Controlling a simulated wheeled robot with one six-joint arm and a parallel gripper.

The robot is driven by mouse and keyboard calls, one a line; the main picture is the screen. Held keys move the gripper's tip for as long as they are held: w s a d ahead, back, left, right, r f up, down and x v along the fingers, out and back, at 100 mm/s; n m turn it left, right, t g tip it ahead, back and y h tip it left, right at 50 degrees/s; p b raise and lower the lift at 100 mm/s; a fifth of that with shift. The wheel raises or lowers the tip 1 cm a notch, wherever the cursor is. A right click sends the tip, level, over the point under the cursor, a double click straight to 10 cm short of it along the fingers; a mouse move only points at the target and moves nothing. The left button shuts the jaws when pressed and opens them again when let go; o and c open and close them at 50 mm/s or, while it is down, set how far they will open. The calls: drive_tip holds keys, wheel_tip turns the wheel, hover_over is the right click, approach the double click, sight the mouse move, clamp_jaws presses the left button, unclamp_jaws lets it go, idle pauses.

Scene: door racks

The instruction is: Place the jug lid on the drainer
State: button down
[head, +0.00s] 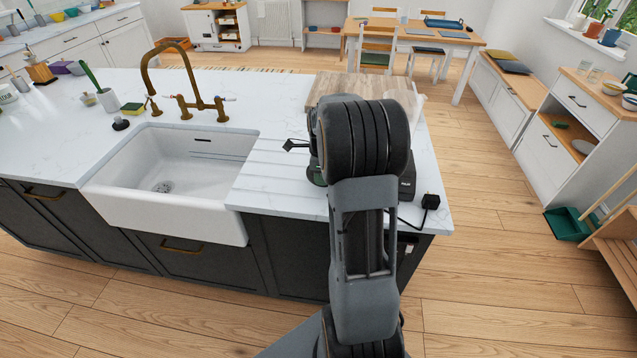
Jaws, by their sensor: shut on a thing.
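The drainer, a white grooved board (268,178), lies on the counter just right of the sink. My arm rises in front of the counter, and its thick dark joint blocks the view beyond it. My gripper is hidden behind this arm, and I cannot see the jug lid. A clear jug-like vessel (418,108) shows partly at the right of the arm. A dark appliance base (406,188) stands on the counter, mostly covered by my arm.
The white sink (175,172) with a brass tap (190,95) is left of the drainer. A black plug (430,201) lies near the counter's right edge. A small black object (295,145) is beside the arm. A wooden board (345,86) is behind.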

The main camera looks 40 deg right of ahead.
drive_tip(key=shift+w+a+f, duration=0.15)
drive_tip(key=shift+w+f, duration=0.1)
drive_tip(key=shift+f, duration=0.1)
drive_tip(key=f, duration=0.3)
drive_tip(key=shift+w+a, duration=0.15)
drive_tip(key=shift+w, duration=0.1)
drive_tip(key=shift+f, duration=0.3)
drive_tip(key=shift+f, duration=0.2)
drive_tip(key=c, duration=1)
unclamp_jaws()
drive_tip(key=shift+c, duration=0.2)
drive_tip(key=shift+r, duration=0.1)
